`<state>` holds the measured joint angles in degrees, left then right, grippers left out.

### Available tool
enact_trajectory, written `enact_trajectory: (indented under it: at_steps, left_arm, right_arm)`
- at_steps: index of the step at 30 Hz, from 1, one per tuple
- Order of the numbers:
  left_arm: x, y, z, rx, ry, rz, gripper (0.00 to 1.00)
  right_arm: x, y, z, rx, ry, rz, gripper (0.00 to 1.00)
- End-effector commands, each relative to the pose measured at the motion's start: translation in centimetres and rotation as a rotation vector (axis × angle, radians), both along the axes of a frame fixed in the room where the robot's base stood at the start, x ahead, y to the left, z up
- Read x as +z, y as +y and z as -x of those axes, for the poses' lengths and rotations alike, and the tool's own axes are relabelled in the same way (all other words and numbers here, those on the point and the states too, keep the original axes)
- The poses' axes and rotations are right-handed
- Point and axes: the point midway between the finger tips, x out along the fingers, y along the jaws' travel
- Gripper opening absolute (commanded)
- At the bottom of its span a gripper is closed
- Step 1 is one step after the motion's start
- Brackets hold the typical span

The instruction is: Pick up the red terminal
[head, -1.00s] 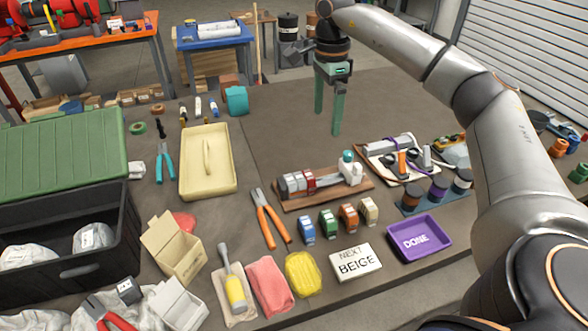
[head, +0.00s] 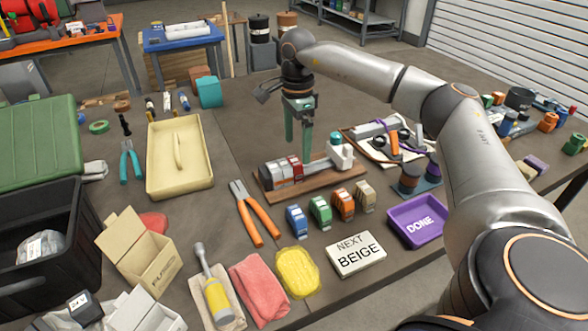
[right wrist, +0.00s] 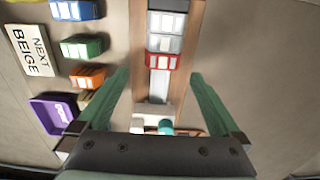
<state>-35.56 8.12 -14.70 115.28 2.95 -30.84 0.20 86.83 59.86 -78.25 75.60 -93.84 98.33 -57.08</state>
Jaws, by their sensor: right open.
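The red terminal (head: 296,167) sits on a rail on a wooden board (head: 318,184), at the right end of a row of grey terminals (head: 275,174). In the right wrist view the red terminal (right wrist: 161,62) lies between the fingertips as seen from above, with a bare stretch of rail beside it. My right gripper (head: 299,144) is open and empty, pointing down above the rail; it also shows in the right wrist view (right wrist: 160,77). Its fingers appear apart from the terminal. My left gripper is not in view.
Loose blue (head: 297,221), green (head: 320,212), orange (head: 343,204) and beige (head: 365,196) terminals stand in front of the board. A "NEXT BEIGE" sign (head: 356,254) and a purple "DONE" tray (head: 417,221) are nearby. Orange-handled pliers (head: 262,220) lie left.

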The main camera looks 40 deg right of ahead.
Motion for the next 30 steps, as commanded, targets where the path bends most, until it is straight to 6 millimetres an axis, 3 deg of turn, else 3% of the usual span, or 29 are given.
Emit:
enact_trajectory:
  at_steps: [7,15,24,30]
  left_arm:
    - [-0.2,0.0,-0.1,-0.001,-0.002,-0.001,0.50]
    - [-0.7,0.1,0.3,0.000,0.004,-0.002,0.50]
    - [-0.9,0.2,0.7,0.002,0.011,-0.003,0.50]
    - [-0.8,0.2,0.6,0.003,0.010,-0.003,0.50]
  right_arm:
    - [-2.1,0.1,-0.1,0.001,0.002,0.000,1.00]
    - [-5.9,0.4,-0.4,0.000,0.003,-0.001,1.00]
    - [-6.4,0.4,-0.5,-0.001,0.000,-0.001,1.00]
    - [-6.3,0.4,-0.5,-0.001,0.000,-0.001,0.79]
